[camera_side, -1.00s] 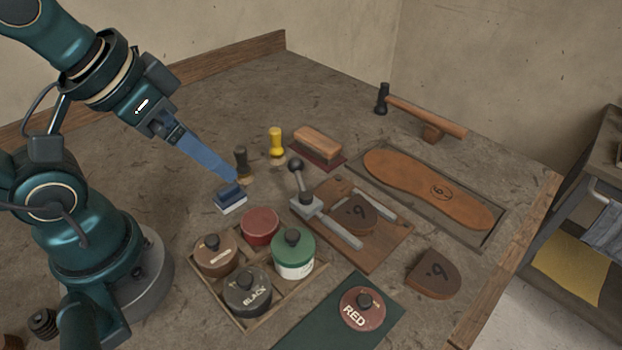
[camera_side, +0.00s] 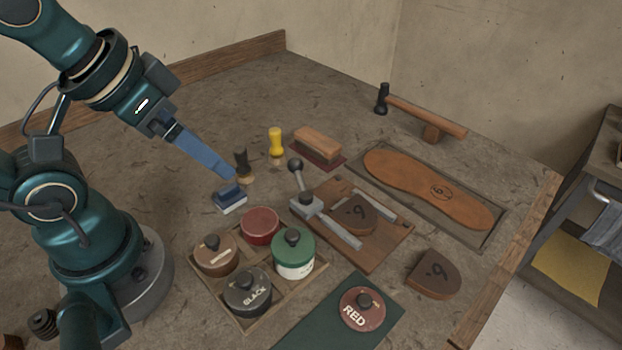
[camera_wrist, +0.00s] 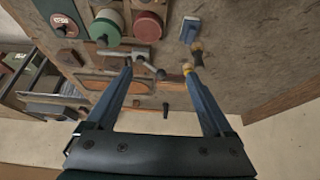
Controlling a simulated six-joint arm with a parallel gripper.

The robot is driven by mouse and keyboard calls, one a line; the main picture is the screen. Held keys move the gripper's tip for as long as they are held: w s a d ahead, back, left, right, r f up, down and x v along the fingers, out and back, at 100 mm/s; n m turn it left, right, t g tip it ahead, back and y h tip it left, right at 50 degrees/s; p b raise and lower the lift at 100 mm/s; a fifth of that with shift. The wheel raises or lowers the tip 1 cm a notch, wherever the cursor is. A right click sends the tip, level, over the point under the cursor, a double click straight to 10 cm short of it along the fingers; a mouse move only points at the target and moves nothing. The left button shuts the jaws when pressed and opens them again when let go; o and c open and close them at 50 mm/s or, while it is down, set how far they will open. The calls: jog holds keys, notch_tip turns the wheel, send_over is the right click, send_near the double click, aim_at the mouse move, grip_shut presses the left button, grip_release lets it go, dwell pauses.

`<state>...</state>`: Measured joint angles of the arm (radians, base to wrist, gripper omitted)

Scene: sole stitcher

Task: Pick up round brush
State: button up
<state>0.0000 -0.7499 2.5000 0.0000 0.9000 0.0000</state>
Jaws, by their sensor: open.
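Two small round brushes stand upright near the middle of the bench: one with a black handle (camera_side: 241,160) and one with a yellow handle (camera_side: 275,141). The pictures do not tell which one the task names. My gripper (camera_side: 228,174) has long blue fingers; its tips are just left of the black-handled brush, and contact cannot be judged. In the wrist view the gripper (camera_wrist: 159,73) is open, with a wide gap and no brush held in it. The black-handled brush (camera_wrist: 197,46) and the yellow-handled brush (camera_wrist: 187,67) show near the right fingertip.
A blue-and-white block (camera_side: 229,201) sits just below the fingertips. A wooden block brush (camera_side: 317,144), a lever clamp (camera_side: 308,205), a tray of tins (camera_side: 195,291), a hammer (camera_side: 410,110) and a sole (camera_side: 430,188) lie around. Bare bench extends behind the brushes.

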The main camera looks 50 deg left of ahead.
jog(key=c, duration=0.4)
jog(key=shift+r, duration=0.1)
notch_tip(320, 180, up, 5)
jog(key=m+g, duration=0.6)
jog(key=m, duration=0.3)
send_over(242, 164)
jog(key=a, duration=0.1)
jog(key=f, duration=2)
jog(key=shift+w+f, duration=0.15)
jog(key=shift+w, duration=0.1)
